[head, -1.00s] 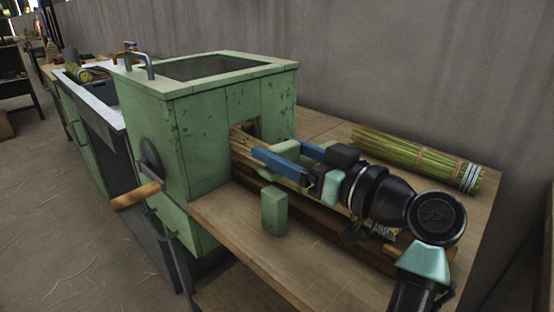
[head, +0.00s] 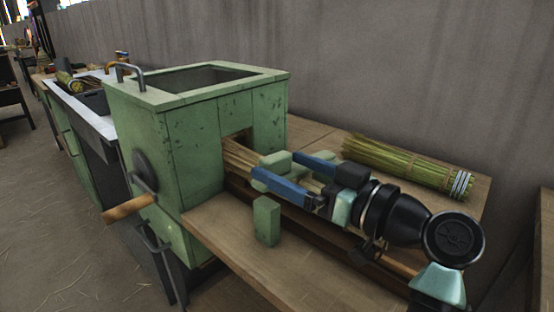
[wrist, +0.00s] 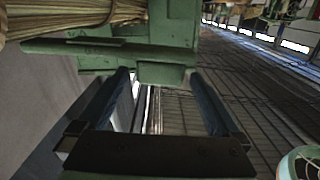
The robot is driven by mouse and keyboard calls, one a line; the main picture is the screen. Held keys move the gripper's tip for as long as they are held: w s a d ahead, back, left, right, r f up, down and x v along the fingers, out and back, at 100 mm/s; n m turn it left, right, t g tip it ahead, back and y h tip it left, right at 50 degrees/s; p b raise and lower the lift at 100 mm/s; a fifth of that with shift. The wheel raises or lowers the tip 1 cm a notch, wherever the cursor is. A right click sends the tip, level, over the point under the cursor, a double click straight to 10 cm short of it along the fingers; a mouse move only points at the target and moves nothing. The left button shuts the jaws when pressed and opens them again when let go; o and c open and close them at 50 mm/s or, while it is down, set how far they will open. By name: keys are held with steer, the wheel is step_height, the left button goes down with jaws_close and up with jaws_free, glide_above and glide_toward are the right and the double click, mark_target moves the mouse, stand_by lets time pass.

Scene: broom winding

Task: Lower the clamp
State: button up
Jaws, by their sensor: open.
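The green clamp block (head: 274,160) sits above a straw bundle (head: 238,158) that comes out of an opening in the green machine (head: 205,140). My gripper (head: 276,170) is open, with its two blue fingers spread and its tips close to the block. In the wrist view, the green clamp part (wrist: 160,72) shows just beyond the two fingertips, with nothing gripped between the fingers (wrist: 163,88). The straw bundle also shows in the wrist view (wrist: 60,15). I cannot tell whether the fingers touch the block. My gripper hides part of the clamp and straw.
A short green post (head: 267,220) stands on the wooden bench (head: 225,228) in front. A tied green straw bundle (head: 400,163) lies at the back right. A crank with a wooden handle (head: 128,208) sticks out at the machine's left. The bench front is mostly clear.

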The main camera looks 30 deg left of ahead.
steer(key=s+d+p, duration=0.1)
steer(key=d, duration=0.9)
steer(key=shift+s, duration=0.25)
